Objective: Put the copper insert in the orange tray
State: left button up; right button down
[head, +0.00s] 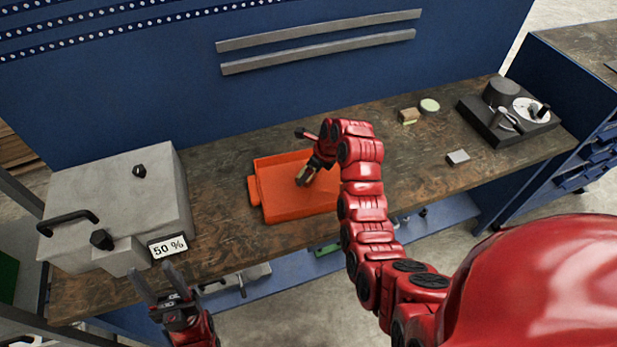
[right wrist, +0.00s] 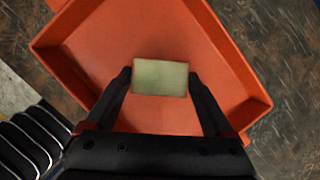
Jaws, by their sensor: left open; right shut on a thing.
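The orange tray (head: 259,203) lies on the bench left of the middle, and its floor and walls fill much of the right wrist view (right wrist: 215,60). My right gripper (head: 303,178) reaches over the tray, pointing down. Its fingers (right wrist: 160,79) are shut on a small rectangular block, which I take for the copper insert (right wrist: 160,77). The block looks brownish in the head view and pale yellow-green in the right wrist view. It is over the tray's floor; the height is hard to tell. My left gripper (head: 157,284) is open and empty by the bench's front edge.
A grey box (head: 115,195) with a black handle and a 50 % label (head: 168,246) stands left of the tray. A tan block (head: 408,116), a round pale piece (head: 429,105), a grey block (head: 458,157) and a black device (head: 507,125) are at right.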

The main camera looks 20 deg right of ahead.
aim_at(309, 179)
notch_tip(309, 179, down, 3)
jog(key=shift+p, duration=0.7)
jog(key=shift+f, duration=0.2)
grip_release()
jog(key=shift+f, duration=0.15)
